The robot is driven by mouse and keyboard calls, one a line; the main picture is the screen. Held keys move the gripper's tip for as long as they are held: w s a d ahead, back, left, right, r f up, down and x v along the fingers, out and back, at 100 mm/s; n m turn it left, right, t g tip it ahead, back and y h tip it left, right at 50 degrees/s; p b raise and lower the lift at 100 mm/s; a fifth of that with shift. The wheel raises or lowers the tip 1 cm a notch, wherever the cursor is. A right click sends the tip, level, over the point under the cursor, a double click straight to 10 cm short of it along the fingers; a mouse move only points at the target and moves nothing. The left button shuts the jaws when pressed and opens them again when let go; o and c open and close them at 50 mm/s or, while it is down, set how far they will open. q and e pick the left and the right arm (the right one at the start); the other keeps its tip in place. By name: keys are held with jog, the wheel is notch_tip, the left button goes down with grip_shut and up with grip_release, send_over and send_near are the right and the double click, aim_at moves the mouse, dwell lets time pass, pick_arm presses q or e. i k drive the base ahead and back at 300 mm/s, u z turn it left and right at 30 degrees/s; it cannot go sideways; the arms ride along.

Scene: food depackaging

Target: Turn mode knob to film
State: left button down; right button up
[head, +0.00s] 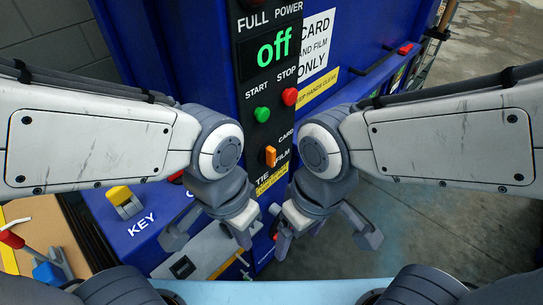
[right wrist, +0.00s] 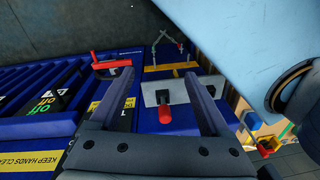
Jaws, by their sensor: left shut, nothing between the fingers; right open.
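The orange mode knob (head: 270,156) sits on the black control strip (head: 262,115) of the blue machine, with the labels CARD, FILM and TIE around it. It stands roughly upright; its exact setting is hard to tell. My left gripper (head: 208,238) is shut and empty, below and left of the knob, apart from it. My right gripper (head: 325,240) is open and empty, below and right of the knob, also apart. It also shows in the right wrist view (right wrist: 164,82), with a red handle beyond its fingers. I cannot make out the orange knob there.
Above the knob are a green start button (head: 262,114), a red stop button (head: 290,97) and a green "off" display (head: 274,47). A yellow key block (head: 121,197) is at left. A wooden surface (head: 40,235) holds small items. Open floor (head: 440,210) lies right.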

aim_at(267, 154)
jog(key=z, duration=0.5)
jog(key=k, duration=1.2)
jog(key=z, duration=1.1)
jog(key=i, duration=0.7)
jog(key=u, duration=0.65)
jog(key=i, duration=0.65)
jog(key=u, duration=0.8)
